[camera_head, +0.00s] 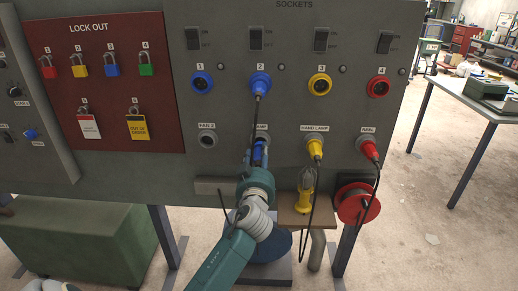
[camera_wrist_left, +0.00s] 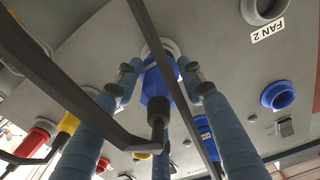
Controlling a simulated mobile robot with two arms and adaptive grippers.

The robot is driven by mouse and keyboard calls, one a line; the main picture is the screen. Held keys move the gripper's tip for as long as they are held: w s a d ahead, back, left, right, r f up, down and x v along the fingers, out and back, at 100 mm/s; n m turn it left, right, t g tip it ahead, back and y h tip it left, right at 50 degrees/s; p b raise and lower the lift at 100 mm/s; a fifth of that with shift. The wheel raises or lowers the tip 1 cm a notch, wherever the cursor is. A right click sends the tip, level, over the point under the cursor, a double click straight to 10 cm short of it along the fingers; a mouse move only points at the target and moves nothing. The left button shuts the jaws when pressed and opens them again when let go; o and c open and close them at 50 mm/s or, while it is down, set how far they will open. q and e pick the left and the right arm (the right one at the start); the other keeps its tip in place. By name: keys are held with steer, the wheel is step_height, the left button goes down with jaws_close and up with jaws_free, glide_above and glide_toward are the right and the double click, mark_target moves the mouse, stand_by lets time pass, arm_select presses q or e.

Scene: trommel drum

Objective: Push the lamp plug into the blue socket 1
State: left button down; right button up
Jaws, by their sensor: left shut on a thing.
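The blue lamp plug (camera_head: 258,148) sits at the lower holder whose label is partly hidden, between FAN 2 and HAND LAMP. My left gripper (camera_head: 258,160) is shut around it from below. The wrist view shows the blue plug (camera_wrist_left: 155,82) between the fingers of my left gripper (camera_wrist_left: 160,78), its front at a grey ring on the panel. A black cable leaves its rear. Blue socket 1 (camera_head: 202,83) is empty, up and left of the gripper; a blue socket also shows at right in the wrist view (camera_wrist_left: 278,95). My right gripper is not in view.
A blue plug (camera_head: 260,85) sits in socket 2; its black cable hangs in front of the panel, close to my left gripper. Yellow socket 3 (camera_head: 320,84) and red socket 4 (camera_head: 378,87) are empty. Yellow (camera_head: 315,148) and red (camera_head: 369,149) plugs sit in holders to the right.

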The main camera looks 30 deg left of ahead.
mark_target(258, 164)
arm_select(q)
steer(key=shift+s+d, duration=0.35)
steer(key=shift+s, duration=0.25)
steer(key=shift+s+d, duration=0.3)
steer(key=shift+s, duration=0.2)
arm_select(e)
steer(key=shift+w+d+r, duration=0.1)
steer(key=shift+w+d, duration=0.05)
steer(key=shift+w, duration=0.25)
arm_select(q)
steer(key=shift+v, duration=2.5)
arm_select(e)
steer(key=shift+s, duration=0.25)
